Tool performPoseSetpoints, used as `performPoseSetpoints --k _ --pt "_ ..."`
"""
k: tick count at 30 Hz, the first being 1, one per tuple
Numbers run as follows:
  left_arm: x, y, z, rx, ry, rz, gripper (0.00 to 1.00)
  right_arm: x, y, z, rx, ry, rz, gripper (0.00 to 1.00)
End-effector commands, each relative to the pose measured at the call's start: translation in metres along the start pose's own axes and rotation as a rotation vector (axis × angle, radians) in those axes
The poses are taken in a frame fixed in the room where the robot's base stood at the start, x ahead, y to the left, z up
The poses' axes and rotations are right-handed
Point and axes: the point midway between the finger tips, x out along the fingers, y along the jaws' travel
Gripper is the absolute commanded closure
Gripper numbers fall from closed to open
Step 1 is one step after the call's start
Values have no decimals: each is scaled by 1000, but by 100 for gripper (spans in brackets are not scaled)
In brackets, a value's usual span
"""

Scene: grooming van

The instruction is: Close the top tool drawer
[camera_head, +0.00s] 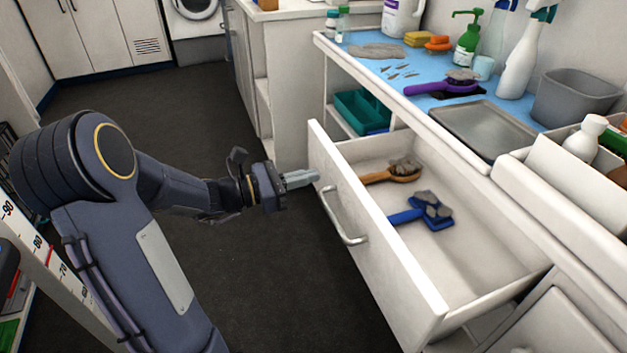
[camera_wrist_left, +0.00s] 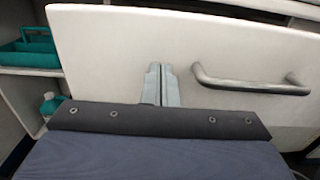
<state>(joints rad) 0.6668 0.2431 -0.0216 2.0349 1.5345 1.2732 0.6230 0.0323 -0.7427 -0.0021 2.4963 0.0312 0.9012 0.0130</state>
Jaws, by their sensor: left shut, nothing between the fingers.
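The top tool drawer (camera_head: 375,243) is pulled out from the counter in the head view. Its white front panel also fills much of the left wrist view (camera_wrist_left: 120,60). A metal bar handle (camera_head: 342,217) is fixed on the front; in the left wrist view the handle (camera_wrist_left: 250,84) is right of the fingers. A wooden brush (camera_head: 391,173) and a blue brush (camera_head: 420,215), both with grey fur, lie inside. My left gripper (camera_head: 316,176) is shut and empty, its tips at the front panel beside the handle; I cannot tell whether they touch. My right gripper is not in view.
The counter above holds a blue mat, a metal tray (camera_head: 487,129), a purple brush (camera_head: 445,87), bottles and a grey bin (camera_head: 574,98). A teal caddy (camera_head: 362,112) sits on a shelf behind the drawer. Dark floor (camera_head: 280,267) is clear before the drawer.

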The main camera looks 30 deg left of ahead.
Motion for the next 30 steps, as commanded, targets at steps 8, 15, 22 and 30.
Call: performPoseSetpoints --k 8,15,22,30 --pt "18 0 0 0 0 0 100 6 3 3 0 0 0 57" --pt "19 0 0 0 1 0 100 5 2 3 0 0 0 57" --pt "25 0 0 0 0 -3 100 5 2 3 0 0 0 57" --pt "67 -1 1 0 -1 -7 100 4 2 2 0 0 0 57"
